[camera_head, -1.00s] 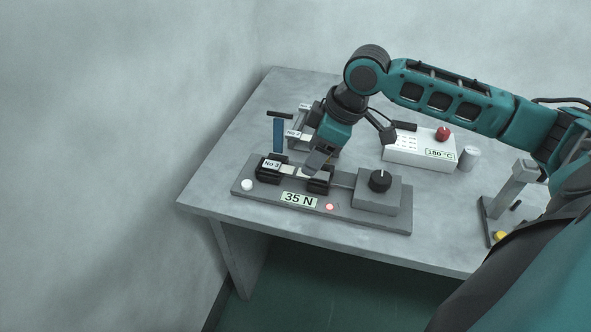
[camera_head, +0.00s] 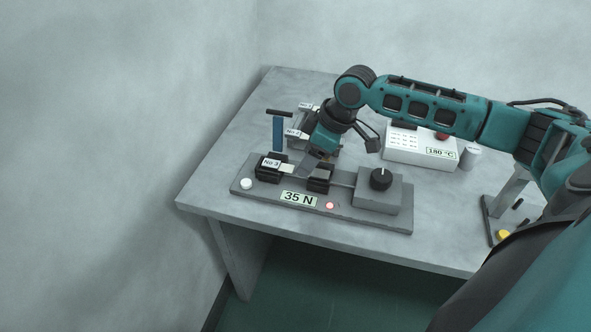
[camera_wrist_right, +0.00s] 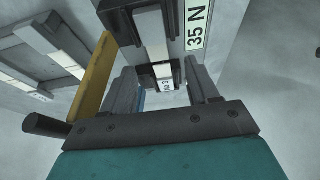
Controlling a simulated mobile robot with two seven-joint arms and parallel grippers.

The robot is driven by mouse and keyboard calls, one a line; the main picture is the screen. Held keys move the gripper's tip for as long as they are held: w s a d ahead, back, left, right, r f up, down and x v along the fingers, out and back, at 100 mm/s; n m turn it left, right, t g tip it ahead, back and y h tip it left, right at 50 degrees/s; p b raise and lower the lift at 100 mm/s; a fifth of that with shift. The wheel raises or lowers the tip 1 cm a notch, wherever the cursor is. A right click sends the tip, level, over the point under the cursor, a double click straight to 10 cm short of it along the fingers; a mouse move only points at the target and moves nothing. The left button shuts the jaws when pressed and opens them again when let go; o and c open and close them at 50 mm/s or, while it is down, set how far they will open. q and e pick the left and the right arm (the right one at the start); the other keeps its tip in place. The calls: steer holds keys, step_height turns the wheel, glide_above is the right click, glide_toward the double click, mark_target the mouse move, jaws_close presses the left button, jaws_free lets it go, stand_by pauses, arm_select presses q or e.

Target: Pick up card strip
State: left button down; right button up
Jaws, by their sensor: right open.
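The card strip (camera_head: 286,168), pale with a white "No 3" label, lies across two black clamps on the grey "35 N" fixture (camera_head: 345,209). In the right wrist view the labelled strip end (camera_wrist_right: 165,86) shows between my fingers. My right gripper (camera_head: 305,172) is over the fixture between the clamps, at the strip's right part, which it partly hides. Its two grey fingers (camera_wrist_right: 160,90) stand apart in the wrist view. I cannot tell whether they touch the strip. My left gripper is not in view.
A rack with "No" labels (camera_head: 292,133) and a blue post (camera_head: 278,134) stand behind the fixture. A white "180 °C" box (camera_head: 415,151), a grey cylinder (camera_head: 470,157) and a stand with a yellow button (camera_head: 502,235) are at the right. The front left tabletop is clear.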

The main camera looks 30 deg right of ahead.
steer(key=shift+x, duration=1.4)
steer(key=shift+d, duration=0.1)
steer(key=shift+c, duration=0.4)
jaws_close()
